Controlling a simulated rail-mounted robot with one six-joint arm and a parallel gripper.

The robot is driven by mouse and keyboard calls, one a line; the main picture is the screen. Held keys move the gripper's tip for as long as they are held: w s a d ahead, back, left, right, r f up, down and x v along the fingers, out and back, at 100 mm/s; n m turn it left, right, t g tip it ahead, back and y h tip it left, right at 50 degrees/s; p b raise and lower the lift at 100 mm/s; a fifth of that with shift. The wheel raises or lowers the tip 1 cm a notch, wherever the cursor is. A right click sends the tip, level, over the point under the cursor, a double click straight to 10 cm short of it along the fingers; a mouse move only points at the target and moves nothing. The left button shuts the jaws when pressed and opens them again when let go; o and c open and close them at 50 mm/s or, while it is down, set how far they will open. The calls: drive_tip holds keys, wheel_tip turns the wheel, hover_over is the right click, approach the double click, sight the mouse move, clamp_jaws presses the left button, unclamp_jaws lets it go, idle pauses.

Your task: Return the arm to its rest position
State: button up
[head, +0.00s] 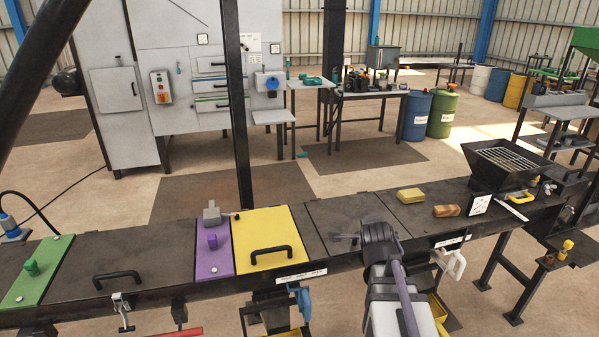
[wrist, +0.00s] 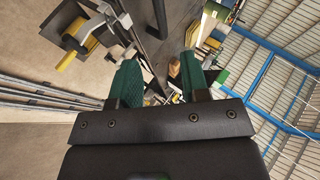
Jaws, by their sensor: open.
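My arm (head: 390,285) rises from the bottom of the head view, right of centre, in front of the long dark bench (head: 335,212). Its dark upper joint overlaps the bench's front edge. The wrist camera looks along the bench, with the bench surface running away between and beyond the fingers.
The bench carries a yellow panel (head: 268,234), a purple plate (head: 213,255), a green plate (head: 35,278), a yellow block (head: 411,195) and a brown block (head: 446,210). A dark hopper (head: 505,160) stands at the right. A vertical post (head: 238,110) rises behind the bench.

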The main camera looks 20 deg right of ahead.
drive_tip(key=s+a+f+n+g+y, duration=0.2)
drive_tip(key=s+a+n, duration=0.4)
drive_tip(key=a+n, duration=0.3)
drive_tip(key=s+a+f+n+g+y, duration=0.3)
drive_tip(key=s+a+n+g, duration=0.4)
drive_tip(key=a+n, duration=0.3)
drive_tip(key=shift+a+f+n, duration=0.3)
drive_tip(key=shift+a+f, duration=0.35)
drive_tip(key=shift+f, duration=0.25)
